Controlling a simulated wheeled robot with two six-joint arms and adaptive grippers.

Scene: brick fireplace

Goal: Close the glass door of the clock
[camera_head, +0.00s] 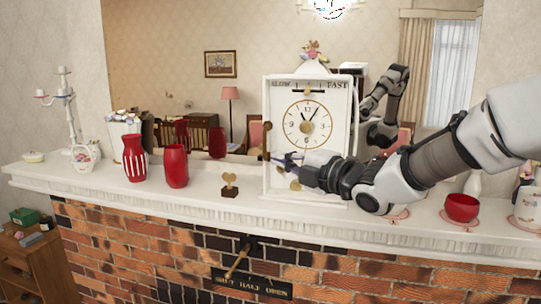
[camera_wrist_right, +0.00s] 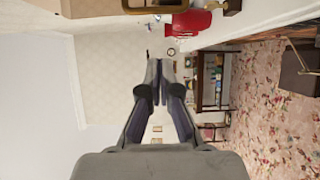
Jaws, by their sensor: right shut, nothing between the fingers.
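The white clock (camera_head: 268,95) stands upright on the mantel, its round dial facing me and the words SLOW and FAST above it. I cannot make out clearly where its glass door sits. My right gripper (camera_head: 270,159) reaches in from the right, across the lower front of the clock, with its fingertips near the clock's left edge. It is shut and empty, and hides part of the clock's lower front. The right wrist view shows its closed fingers (camera_wrist_right: 160,68). I cannot tell whether it touches the clock. My left gripper is not in view.
A small brass key on a dark block (camera_head: 230,187) stands left of the clock. Red vases (camera_head: 176,166) stand farther left; a red bowl (camera_head: 461,208) is at the right. A mirror behind reflects the room and my arm. The mantel's front edge drops to brick.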

